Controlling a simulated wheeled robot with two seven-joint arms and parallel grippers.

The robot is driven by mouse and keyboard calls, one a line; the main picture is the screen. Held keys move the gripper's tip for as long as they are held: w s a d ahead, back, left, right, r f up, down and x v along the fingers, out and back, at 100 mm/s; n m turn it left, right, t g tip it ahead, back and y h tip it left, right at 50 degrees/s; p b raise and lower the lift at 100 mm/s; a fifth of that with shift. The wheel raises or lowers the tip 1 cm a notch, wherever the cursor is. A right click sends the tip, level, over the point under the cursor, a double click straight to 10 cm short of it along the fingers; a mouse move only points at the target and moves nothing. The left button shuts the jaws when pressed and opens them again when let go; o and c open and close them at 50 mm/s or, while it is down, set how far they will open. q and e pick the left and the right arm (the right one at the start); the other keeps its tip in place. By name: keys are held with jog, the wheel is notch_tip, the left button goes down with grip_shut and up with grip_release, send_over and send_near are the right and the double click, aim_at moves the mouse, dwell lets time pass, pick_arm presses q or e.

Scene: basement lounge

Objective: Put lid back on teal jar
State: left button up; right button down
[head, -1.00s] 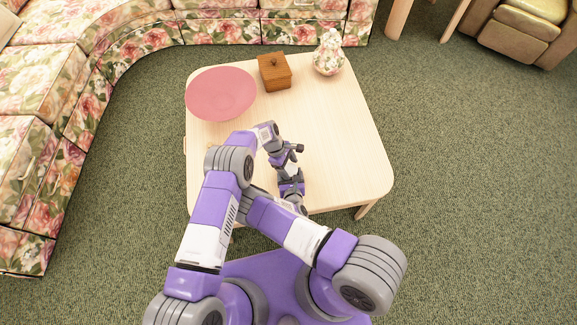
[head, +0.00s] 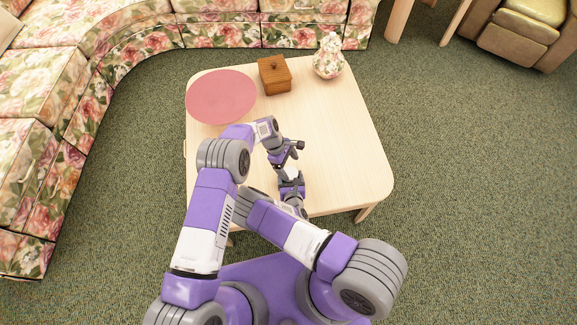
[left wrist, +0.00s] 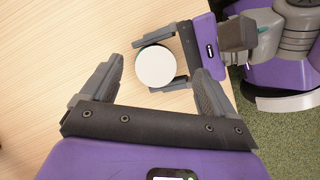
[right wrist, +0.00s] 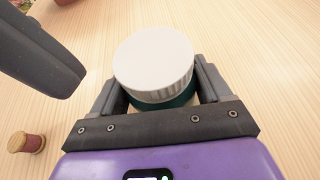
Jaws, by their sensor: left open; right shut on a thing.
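The teal jar (right wrist: 178,101) stands upright on the table between the fingers of my right gripper (right wrist: 158,90), which is shut on it. A white ribbed lid (right wrist: 153,62) sits on top of the jar and looks level; whether it is fully seated I cannot tell. In the left wrist view the round white lid top (left wrist: 155,67) hides the jar body. My left gripper (left wrist: 157,85) is open and empty, its fingers spread on either side of the lid in that view and apart from it. One left finger shows at upper left in the right wrist view. In the head view my arms largely hide the jar.
A small spool-like item (right wrist: 27,143) stands near my right gripper. The table's right side is clear.

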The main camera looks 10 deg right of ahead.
pick_arm(q)
jog(key=shift+c, duration=0.3)
jog(key=m, duration=0.1)
jog(key=s+m, duration=0.1)
jog(key=s+y, duration=0.1)
jog(key=shift+a+f+m+g, duration=0.2)
jog(key=shift+a+m+g, duration=0.1)
jog(key=shift+m, duration=0.1)
jog(key=shift+s+m+y, duration=0.3)
jog(key=shift+m, duration=0.4)
jog(key=shift+s+a+m, duration=0.1)
jog(key=shift+s+m, duration=0.15)
jog(key=shift+m, duration=0.55)
jog(key=shift+r+m+y, duration=0.2)
jog(key=shift+m+y, duration=0.3)
jog(key=shift+m, duration=0.3)
jog(key=m, duration=0.1)
jog(key=m+t, duration=0.1)
jog(key=shift+w+r+m+y, duration=0.25)
jog(key=shift+r+m+y, duration=0.05)
jog(key=shift+r, duration=0.1)
jog(key=shift+w+d+r+m+t, duration=0.2)
jog(key=shift+w+r+m+t, duration=0.15)
jog(key=shift+m, duration=0.25)
jog(key=shift+w+d+r+m+t, duration=0.2)
jog(key=shift+m+t, duration=0.15)
jog(key=shift+m, duration=0.25)
jog(key=shift+w+d+r+m+t, duration=0.3)
jog(key=shift+w+r+m+t, duration=0.2)
jog(key=shift+w+r+m, duration=0.15)
